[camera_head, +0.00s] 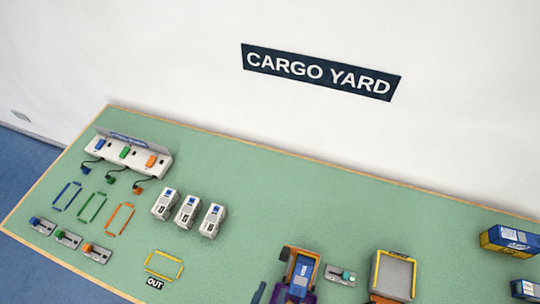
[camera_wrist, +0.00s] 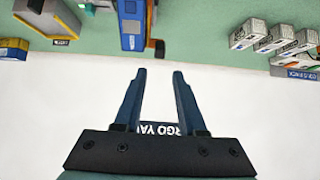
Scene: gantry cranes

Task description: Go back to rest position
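My gripper (camera_wrist: 159,73) shows in the wrist view with its two dark blue fingers apart and nothing between them. It is open and empty. Beyond the fingers is the white wall, and the "CARGO YARD" sign (camera_wrist: 160,129) is partly hidden behind the gripper's base. The green table (camera_wrist: 200,38) lies across the top of the wrist view, apart from the fingertips. In the head view I cannot clearly make out my gripper. The sign (camera_head: 320,72) is fully visible there on the wall.
The green table (camera_head: 290,200) holds three grey-white containers (camera_head: 188,211), a charging-like station (camera_head: 130,152) with coloured parts, and coloured outline frames. Vehicles, including a blue-orange one (camera_head: 298,272) and a yellow-edged tray (camera_head: 393,275), stand at the front. Blue-yellow boxes (camera_head: 509,241) are at right. The table's middle back is clear.

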